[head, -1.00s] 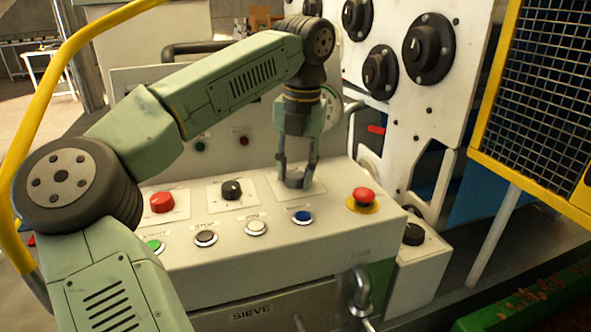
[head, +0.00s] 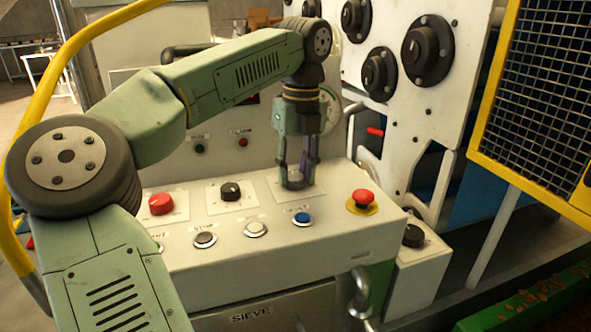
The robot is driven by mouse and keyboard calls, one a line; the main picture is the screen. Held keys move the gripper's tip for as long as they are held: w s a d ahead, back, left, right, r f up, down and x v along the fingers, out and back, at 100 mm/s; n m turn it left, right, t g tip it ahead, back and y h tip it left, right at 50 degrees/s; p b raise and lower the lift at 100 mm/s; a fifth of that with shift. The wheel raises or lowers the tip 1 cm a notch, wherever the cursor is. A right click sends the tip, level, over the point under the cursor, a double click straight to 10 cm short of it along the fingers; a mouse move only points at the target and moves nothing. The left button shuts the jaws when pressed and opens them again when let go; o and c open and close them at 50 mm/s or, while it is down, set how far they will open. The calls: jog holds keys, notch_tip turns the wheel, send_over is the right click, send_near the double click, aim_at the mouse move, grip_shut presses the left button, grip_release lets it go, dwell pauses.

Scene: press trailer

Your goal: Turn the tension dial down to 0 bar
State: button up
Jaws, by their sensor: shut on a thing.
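My gripper (head: 296,178) points straight down over the right part of the white control panel (head: 330,235). Its fingers are shut on a dark round knob, the tension dial (head: 293,184), which sits on a pale square plate. The fingers cover much of the dial, so its pointer and scale cannot be read. Behind my wrist, a round white gauge (head: 329,105) with a green rim is partly hidden; its reading cannot be made out.
A red knob (head: 160,204) and a black selector (head: 230,191) are to the left. A blue button (head: 302,218) and a red mushroom button (head: 363,199) are close by. A yellow-framed mesh guard (head: 540,90) stands at the right.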

dwell(0.4)
jog(key=o, duration=1.2)
